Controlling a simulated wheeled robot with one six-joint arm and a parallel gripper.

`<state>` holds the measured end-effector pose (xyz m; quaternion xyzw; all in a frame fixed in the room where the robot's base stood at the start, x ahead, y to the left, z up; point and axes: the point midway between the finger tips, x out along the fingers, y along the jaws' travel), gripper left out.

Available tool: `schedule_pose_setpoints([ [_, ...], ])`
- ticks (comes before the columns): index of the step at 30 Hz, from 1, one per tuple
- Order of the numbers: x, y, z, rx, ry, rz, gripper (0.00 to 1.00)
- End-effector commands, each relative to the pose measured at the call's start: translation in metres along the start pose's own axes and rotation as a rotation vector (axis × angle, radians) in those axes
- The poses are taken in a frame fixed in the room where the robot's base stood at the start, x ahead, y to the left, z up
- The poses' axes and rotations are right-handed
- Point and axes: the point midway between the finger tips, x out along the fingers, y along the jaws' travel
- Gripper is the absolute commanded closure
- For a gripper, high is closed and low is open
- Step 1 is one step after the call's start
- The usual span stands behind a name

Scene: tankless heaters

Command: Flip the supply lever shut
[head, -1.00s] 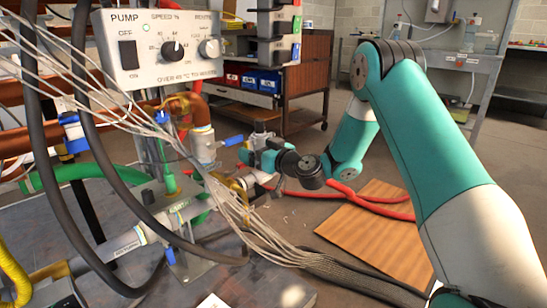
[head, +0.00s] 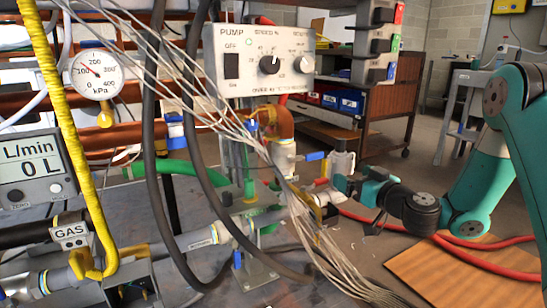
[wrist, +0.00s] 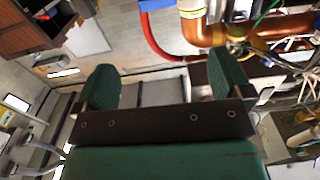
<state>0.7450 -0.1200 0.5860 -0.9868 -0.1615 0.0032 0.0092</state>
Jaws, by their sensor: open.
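Several levers show on the pipework in the head view, and I cannot read which is the supply one. A blue lever (head: 315,156) sticks out to the right from a silver valve beside the copper elbow. A second blue lever (head: 238,259) is low on the front pipe. A yellow lever (head: 92,265) is at the gas pipe. My gripper (head: 342,184) is just right of and below the first blue lever, apparently apart from it. In the wrist view my gripper (wrist: 165,85) is open, with nothing between its fingers. A blue piece (wrist: 155,5) shows at the top edge.
Grey cables (head: 290,190) hang in front of the valves, with thick black hoses (head: 155,150) to their left. A pump box (head: 265,62) stands above. A pressure gauge (head: 97,75) and flow meter (head: 35,168) are at left. Red hoses (head: 490,262) lie on the floor at right.

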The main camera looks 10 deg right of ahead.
Motion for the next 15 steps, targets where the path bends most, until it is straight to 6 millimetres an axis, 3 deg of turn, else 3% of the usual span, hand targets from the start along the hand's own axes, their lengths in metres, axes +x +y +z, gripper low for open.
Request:
schedule_pose_setpoints([
  [2,0.002,-0.017,-0.012,-0.001,-0.007,-0.053,0.03],
  [4,0.003,-0.046,-0.028,0.003,-0.033,-0.147,0.03],
  [8,-0.010,-0.132,-0.066,0.013,-0.166,-0.412,0.03],
  [9,-0.022,-0.162,-0.076,0.016,-0.239,-0.499,0.03],
  [12,-0.064,-0.223,-0.093,0.017,-0.466,-0.665,0.03],
  [15,-0.114,-0.259,-0.102,0.010,-0.708,-0.733,0.03],
])
